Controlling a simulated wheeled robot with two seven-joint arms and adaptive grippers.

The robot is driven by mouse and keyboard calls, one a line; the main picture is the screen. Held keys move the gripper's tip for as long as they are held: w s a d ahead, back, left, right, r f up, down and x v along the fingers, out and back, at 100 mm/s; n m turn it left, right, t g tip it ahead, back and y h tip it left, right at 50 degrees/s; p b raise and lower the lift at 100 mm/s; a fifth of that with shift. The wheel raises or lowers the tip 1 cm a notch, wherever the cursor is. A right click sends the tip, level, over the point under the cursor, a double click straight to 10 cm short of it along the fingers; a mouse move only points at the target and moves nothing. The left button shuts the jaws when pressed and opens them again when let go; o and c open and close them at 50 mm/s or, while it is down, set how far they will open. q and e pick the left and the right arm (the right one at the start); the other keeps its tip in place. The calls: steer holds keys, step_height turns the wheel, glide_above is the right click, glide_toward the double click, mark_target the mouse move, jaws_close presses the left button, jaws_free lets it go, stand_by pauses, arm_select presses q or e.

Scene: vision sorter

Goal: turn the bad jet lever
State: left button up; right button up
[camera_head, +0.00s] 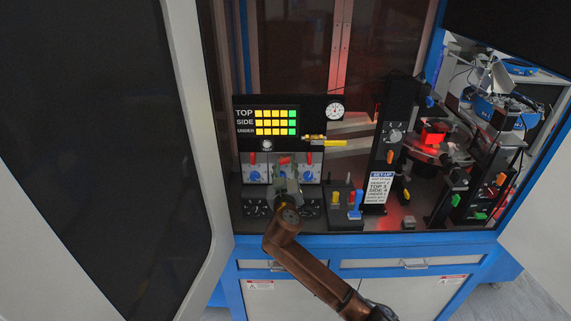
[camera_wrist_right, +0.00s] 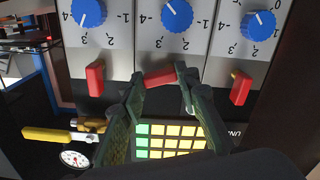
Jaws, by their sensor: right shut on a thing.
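A grey panel with three red levers and three blue dials stands at the back of the cabinet. My right gripper (camera_head: 284,176) is in front of the middle column. In the right wrist view, which is upside down, my right gripper (camera_wrist_right: 162,77) is shut on the middle red lever (camera_wrist_right: 160,76), one finger at each end. This lever lies almost level, slightly tilted. The outer red levers (camera_wrist_right: 95,80) and (camera_wrist_right: 241,88) stand close to upright. A blue dial (camera_wrist_right: 177,14) belongs to the middle column. My left gripper is not in view.
A light board (camera_head: 275,122) marked TOP, SIDE and UNDER shows yellow and green lights above the levers. A yellow-handled valve (camera_head: 325,141) and a gauge (camera_head: 335,111) are to its right. A black switch box (camera_head: 345,224) and a dark post (camera_head: 397,120) stand further right.

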steer(key=n+p, duration=0.2)
steer(key=n, duration=0.1)
steer(key=shift+a+r, duration=0.1)
steer(key=shift+r, duration=0.3)
steer(key=n+p, duration=0.3)
steer(key=n, duration=0.1)
steer(key=shift+a+r+p, duration=0.2)
steer(key=shift+p, duration=0.15)
steer(key=n, duration=0.1)
steer(key=n+p, duration=0.2)
steer(key=n, duration=0.1)
steer(key=shift+a, duration=0.25)
steer(key=shift+a+f+n+p, duration=0.1)
steer(key=shift+a+n+p, duration=0.05)
steer(key=shift+n+p, duration=1.2)
steer(key=shift+n, duration=0.35)
steer(key=o, duration=1)
steer(key=shift+a, duration=0.1)
steer(key=shift+c, duration=0.2)
steer(key=shift+o, duration=1)
